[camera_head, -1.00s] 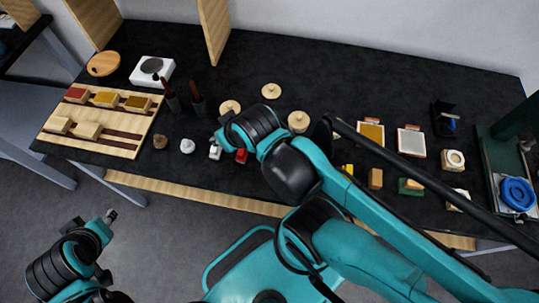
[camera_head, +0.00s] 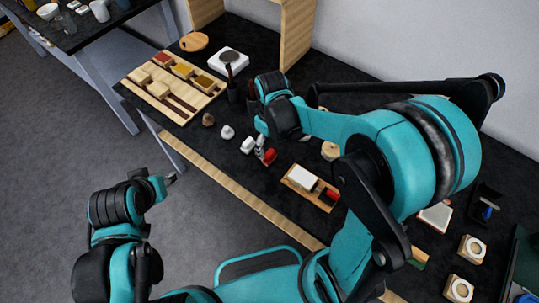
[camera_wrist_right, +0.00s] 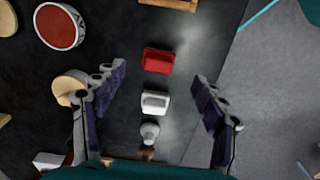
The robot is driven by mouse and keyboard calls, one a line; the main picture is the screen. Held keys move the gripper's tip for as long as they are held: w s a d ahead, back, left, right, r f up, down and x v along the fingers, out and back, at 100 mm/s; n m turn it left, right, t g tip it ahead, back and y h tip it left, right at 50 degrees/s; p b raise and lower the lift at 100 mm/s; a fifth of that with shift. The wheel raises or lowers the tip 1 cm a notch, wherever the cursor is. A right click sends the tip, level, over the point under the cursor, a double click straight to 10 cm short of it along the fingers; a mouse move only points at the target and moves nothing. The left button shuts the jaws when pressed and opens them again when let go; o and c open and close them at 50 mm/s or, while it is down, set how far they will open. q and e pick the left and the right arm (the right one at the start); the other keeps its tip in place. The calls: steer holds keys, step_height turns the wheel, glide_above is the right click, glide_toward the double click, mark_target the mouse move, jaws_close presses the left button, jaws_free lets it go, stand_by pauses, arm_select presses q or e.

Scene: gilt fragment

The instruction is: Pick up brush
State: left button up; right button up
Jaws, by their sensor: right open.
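A thin dark-red handle, possibly the brush (camera_head: 229,72), stands upright in a dark cup (camera_head: 233,94) behind my right gripper. The second cup seen earlier is hidden behind my right arm. My right gripper (camera_head: 262,150) points down over the table beside a red block (camera_head: 269,157) and a white block (camera_head: 247,145). In the right wrist view the open, empty fingers (camera_wrist_right: 158,82) lie either side of the red block (camera_wrist_right: 158,60) and the white block (camera_wrist_right: 155,102). My left gripper (camera_head: 173,179) is off the table's front edge; its jaws are too small to tell.
A wooden tray (camera_head: 199,108) with several blocks lies at the left. A small white device (camera_head: 228,62) stands behind the cup. A pale knob (camera_head: 227,132) and a brown one (camera_head: 208,119) stand near the front edge. A tray (camera_head: 295,185) with a white pad lies right.

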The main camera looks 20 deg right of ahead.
mark_target(269, 153)
steer(key=f+b, duration=0.1)
steer(key=f, duration=0.1)
steer(key=f+b, duration=0.1)
steer(key=f, duration=0.2)
steer(key=f+b, duration=0.1)
steer(key=f, duration=0.2)
steer(key=shift+w+a, duration=0.15)
steer(key=shift+w, duration=0.25)
steer(key=shift+r, duration=0.15)
steer(key=c, duration=1.2)
